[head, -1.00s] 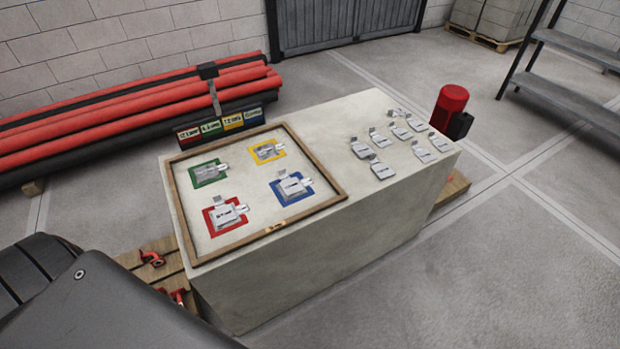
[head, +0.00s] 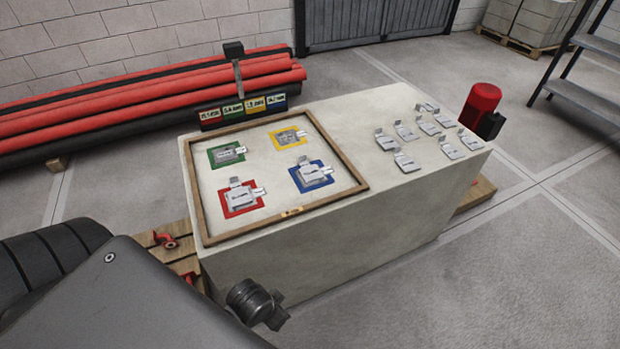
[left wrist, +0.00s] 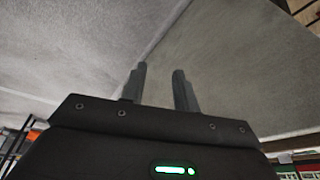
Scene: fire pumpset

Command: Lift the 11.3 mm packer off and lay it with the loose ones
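Stacks of metal packers sit on four coloured squares inside a wooden frame (head: 362,178): green (head: 227,153), yellow (head: 288,137), red (head: 242,197) and blue (head: 311,175). Their markings are too small to read, so I cannot tell which packer is 11.3 mm. Several loose packers (head: 405,162) lie on the block's right part. The dark end of my left arm (head: 258,304) is low in front of the block, away from all packers. In the left wrist view my left gripper (left wrist: 159,69) has its fingers apart, with nothing between them. My right gripper is out of view.
The pale concrete block (head: 340,245) carries everything. A small label rack (head: 243,108) stands behind the frame. Red pipes (head: 140,110) lie behind left. A red motor (head: 481,103) stands beyond the block's right end. Red fittings (head: 166,240) lie on a pallet at left.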

